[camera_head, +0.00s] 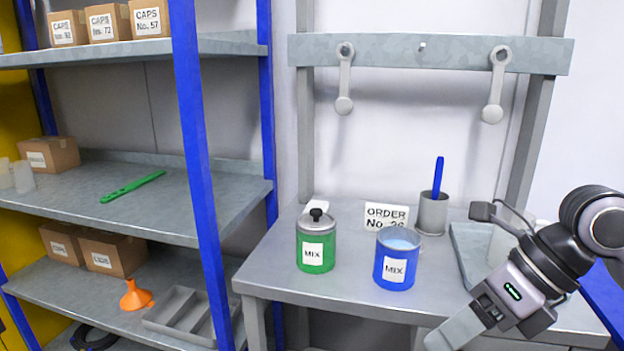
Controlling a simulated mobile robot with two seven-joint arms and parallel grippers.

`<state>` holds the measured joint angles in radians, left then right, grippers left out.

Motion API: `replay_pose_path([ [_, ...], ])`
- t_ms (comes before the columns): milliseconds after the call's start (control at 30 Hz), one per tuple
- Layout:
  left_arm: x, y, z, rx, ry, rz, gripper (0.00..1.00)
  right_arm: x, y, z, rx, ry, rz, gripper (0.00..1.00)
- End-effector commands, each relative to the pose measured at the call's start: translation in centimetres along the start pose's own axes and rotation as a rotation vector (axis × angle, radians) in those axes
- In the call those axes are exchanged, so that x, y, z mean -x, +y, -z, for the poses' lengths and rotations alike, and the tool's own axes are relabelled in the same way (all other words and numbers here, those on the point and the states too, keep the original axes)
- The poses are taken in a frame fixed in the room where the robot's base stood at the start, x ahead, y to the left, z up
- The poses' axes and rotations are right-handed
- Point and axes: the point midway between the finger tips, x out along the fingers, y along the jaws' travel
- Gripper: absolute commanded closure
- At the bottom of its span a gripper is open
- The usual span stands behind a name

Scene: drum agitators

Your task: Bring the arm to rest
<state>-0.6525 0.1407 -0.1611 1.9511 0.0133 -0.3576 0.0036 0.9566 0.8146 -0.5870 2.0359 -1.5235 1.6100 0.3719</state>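My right arm comes in from the right edge, in front of the table's right side. Its gripper (452,331) points down and left near the table's front edge. I see no object in it, but whether its fingers are apart is unclear. My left arm and gripper are out of view. A green MIX drum (316,252) with a silver lid and black knob stands upright on the grey table (345,285). A blue MIX drum (396,262) stands to its right, its top showing a pale surface. Both drums are apart from the gripper.
Behind the drums stand an ORDER sign (386,216) and a grey cup (432,214) holding a blue stick (438,177). A tray (466,252) lies partly behind my arm. Two grey agitators (344,85) (495,90) hang on the rail. Shelves (225,205) stand left.

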Motion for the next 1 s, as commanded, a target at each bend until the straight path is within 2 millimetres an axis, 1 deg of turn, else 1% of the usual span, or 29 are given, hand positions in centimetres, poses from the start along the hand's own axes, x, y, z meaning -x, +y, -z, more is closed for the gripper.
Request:
replay_pose_path([
  [33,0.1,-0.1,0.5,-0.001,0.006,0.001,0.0,-1.3,1.6,-0.1,-0.012,-0.017,-0.116,0.47],
  [100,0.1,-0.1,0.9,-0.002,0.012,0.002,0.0,-2.6,3.9,-0.4,-0.04,-0.057,-0.278,0.47],
  [233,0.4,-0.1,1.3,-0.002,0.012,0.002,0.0,-3.8,7.8,-1.4,-0.144,-0.159,-0.59,0.47],
  [333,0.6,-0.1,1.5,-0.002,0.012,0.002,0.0,-3.8,9.6,-2.5,-0.27,-0.256,-0.81,0.47],
  [400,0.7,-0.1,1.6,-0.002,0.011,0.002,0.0,-3.5,10.1,-3.3,-0.381,-0.331,-0.951,0.47],
  [467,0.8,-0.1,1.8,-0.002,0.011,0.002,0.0,-3.2,10.0,-3.9,-0.489,-0.399,-1.059,0.47],
  [567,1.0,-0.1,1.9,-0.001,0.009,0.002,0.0,-2.9,8.7,-4.8,-0.7,-0.517,-1.215,0.47],
  [667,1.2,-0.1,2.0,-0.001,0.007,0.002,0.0,-3.2,6.0,-5.0,-0.944,-0.638,-1.332,0.47],
  [767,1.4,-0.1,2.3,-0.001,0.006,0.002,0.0,-4.4,2.5,-4.3,-1.217,-0.755,-1.404,0.47],
  [800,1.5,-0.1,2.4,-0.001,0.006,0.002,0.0,-5.1,1.0,-3.6,-1.333,-0.8,-1.421,0.47],
  [867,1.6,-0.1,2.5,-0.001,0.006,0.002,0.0,-6.5,-1.3,-2.2,-1.516,-0.864,-1.43,0.47],
  [900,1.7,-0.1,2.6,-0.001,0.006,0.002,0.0,-7.6,-2.8,-1.0,-1.64,-0.904,-1.426,0.47],
  [967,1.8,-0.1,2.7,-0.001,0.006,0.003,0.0,-9.6,-4.8,1.4,-1.835,-0.958,-1.403,0.47],
  [1000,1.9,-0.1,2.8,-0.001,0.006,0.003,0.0,-11.0,-6.0,3.2,-1.967,-0.99,-1.375,0.47],
])
